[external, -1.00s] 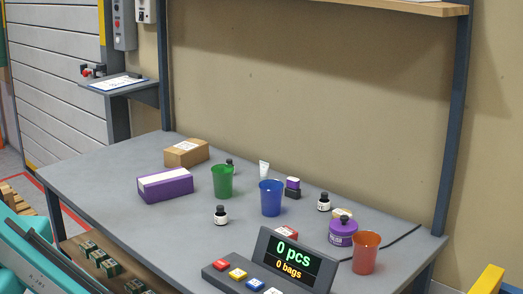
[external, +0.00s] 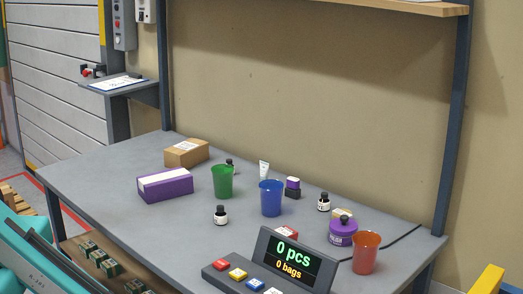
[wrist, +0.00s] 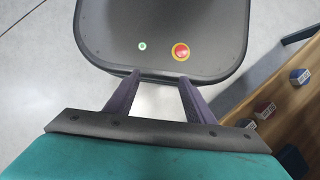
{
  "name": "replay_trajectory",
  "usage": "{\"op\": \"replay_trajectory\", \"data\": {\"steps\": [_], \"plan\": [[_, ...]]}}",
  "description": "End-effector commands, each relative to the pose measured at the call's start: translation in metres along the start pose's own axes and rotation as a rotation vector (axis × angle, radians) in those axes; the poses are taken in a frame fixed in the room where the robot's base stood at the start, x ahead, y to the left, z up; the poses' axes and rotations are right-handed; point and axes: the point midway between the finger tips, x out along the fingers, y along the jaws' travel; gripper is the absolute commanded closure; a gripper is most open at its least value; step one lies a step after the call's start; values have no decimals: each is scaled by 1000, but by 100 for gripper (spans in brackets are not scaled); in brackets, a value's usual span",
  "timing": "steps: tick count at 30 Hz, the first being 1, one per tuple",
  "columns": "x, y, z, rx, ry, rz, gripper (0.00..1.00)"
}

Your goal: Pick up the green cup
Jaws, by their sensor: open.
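The green cup (external: 223,182) stands upright on the grey table, left of the blue cup (external: 270,198) and right of a purple and white box. In the wrist view my gripper (wrist: 158,76) is open, with its two dark purple fingers apart and nothing between them. It points down over a dark rounded panel of my own body with a red button. The green cup does not show in the wrist view.

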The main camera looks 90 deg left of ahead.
Motion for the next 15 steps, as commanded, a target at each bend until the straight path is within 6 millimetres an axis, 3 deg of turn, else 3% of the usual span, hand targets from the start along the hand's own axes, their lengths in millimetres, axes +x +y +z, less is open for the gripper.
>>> {"op": "replay_trajectory", "data": {"steps": [1,5,15], "plan": [[0,0,0,0,0,0,42],[0,0,0,0,0,0,23],[-1,2,-4,6,10,3,23]]}}
